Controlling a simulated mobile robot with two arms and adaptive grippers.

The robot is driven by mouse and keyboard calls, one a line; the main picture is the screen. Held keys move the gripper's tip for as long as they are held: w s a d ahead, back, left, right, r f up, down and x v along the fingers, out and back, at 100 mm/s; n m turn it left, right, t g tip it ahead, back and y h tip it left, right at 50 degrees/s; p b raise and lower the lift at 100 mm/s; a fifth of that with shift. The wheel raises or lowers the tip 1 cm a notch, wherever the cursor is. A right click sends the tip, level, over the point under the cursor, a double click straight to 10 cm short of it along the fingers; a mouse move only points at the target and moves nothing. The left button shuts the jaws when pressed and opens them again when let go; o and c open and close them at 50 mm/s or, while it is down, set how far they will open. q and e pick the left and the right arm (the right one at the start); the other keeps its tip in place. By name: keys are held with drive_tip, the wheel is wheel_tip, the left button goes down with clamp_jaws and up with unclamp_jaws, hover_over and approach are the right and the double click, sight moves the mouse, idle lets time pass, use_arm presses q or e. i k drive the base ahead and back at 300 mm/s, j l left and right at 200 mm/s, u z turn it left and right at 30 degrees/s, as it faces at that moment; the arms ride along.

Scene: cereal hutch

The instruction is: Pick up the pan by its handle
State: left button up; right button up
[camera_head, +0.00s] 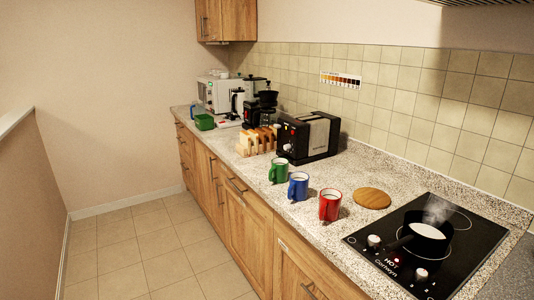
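A dark pan (428,229) with white contents stands on the black cooktop (460,258) at the right of the head view. Steam rises from it. Its dark handle (398,244) points to the left and toward the front edge, close to a white knob. The handle is hard to make out against the black cooktop. Neither of my grippers shows in this view.
Red (329,205), blue (298,186) and green (279,171) mugs stand along the counter left of the cooktop. A round wooden board (371,198) lies behind the red mug. A black toaster (308,136) and a bread rack stand farther back. The tiled floor (150,255) is clear.

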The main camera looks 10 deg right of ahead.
sight(428, 231)
drive_tip(key=z, duration=1.35)
